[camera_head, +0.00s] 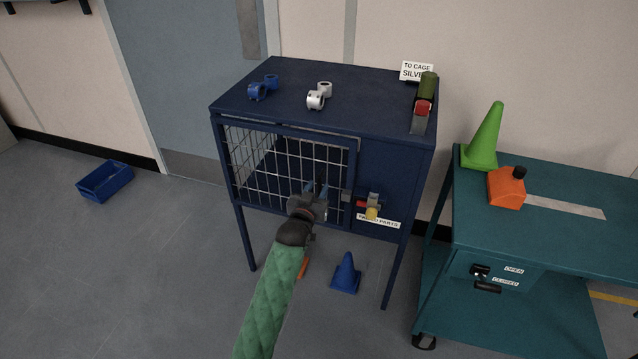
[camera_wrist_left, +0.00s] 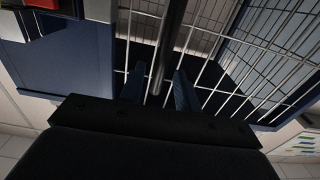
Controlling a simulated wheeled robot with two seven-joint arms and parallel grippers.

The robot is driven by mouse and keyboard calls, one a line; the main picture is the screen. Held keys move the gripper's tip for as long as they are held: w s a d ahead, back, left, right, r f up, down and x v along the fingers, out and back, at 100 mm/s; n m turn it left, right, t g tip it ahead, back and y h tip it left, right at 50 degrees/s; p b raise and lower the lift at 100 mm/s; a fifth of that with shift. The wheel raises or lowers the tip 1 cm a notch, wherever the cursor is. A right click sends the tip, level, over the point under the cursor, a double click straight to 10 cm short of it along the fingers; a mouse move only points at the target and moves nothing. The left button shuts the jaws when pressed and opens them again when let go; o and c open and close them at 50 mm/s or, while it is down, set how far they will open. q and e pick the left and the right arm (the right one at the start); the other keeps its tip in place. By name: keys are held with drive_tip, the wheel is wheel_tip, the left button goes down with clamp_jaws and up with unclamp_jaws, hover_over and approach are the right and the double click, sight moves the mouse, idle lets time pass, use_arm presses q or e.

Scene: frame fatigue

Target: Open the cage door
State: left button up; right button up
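The cage door (camera_head: 262,168) is a wire grid in a dark blue frame on the front of a blue cabinet (camera_head: 395,175), and it looks closed. A latch (camera_head: 362,203) with red and yellow parts sits at its right edge, above a label. My left gripper (camera_head: 315,188) is in front of the door's lower right part. In the left wrist view its two blue fingers (camera_wrist_left: 158,92) are apart, with a dark round bar (camera_wrist_left: 168,48) between them, seemingly a door handle. I cannot tell whether the fingers touch it. My right gripper is not in view.
Blue and white clamp-like parts (camera_head: 317,99), a sign (camera_head: 417,71) and a red-green item (camera_head: 424,104) are on the cabinet top. A blue cone (camera_head: 346,272) stands below. A teal cart (camera_head: 560,235) is at right. A blue bin (camera_head: 105,181) lies on open floor at left.

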use_arm(q)
drive_tip(key=shift+x, duration=1.25)
drive_tip(key=shift+c, duration=0.2)
clamp_jaws()
drive_tip(key=shift+s, duration=0.1)
